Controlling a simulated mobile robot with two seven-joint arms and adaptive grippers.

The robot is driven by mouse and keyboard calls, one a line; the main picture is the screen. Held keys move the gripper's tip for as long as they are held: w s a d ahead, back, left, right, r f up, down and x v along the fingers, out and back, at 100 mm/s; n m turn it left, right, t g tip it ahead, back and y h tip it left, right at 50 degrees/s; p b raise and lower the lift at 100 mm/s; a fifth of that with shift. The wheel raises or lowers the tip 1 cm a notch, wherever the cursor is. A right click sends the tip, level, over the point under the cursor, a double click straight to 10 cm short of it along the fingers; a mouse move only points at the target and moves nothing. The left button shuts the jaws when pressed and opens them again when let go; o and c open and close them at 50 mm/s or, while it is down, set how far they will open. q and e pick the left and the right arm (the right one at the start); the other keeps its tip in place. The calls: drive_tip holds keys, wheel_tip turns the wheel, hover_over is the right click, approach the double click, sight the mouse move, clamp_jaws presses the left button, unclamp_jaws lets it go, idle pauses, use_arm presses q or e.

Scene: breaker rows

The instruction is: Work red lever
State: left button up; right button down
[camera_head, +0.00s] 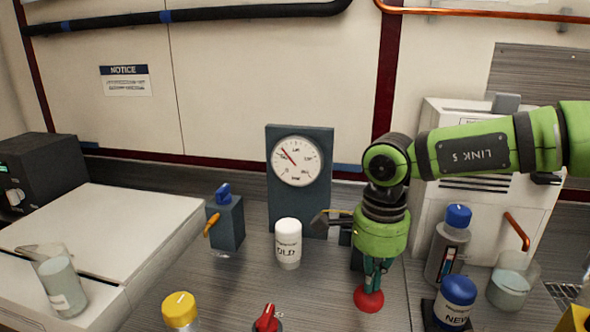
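A red rotary handle (267,319) with a raised grip shows at the bottom edge, partly cut off. A red rounded piece (369,300) lies directly under my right gripper (374,272). I cannot tell which of the two is the red lever. My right arm comes in from the right and its wrist points down. Dark teal parts at its end reach to the red rounded piece; whether they touch or grip it is unclear. My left gripper is out of view.
A gauge (298,162) on a dark panel stands behind. A blue-topped valve box (226,221), a white-capped bottle (288,244), a yellow-capped one (180,311), blue-capped bottles (449,245) and a glass beaker (59,286) surround the bench. Open bench lies left of the red rounded piece.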

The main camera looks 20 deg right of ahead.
drive_tip(key=shift+f, duration=0.45)
drive_tip(key=shift+d, duration=0.1)
drive_tip(key=shift+w+r, duration=0.1)
wheel_tip(320, 180, up, 8)
drive_tip(key=p, duration=0.5)
drive_tip(key=shift+r, duration=0.25)
idle(0.5)
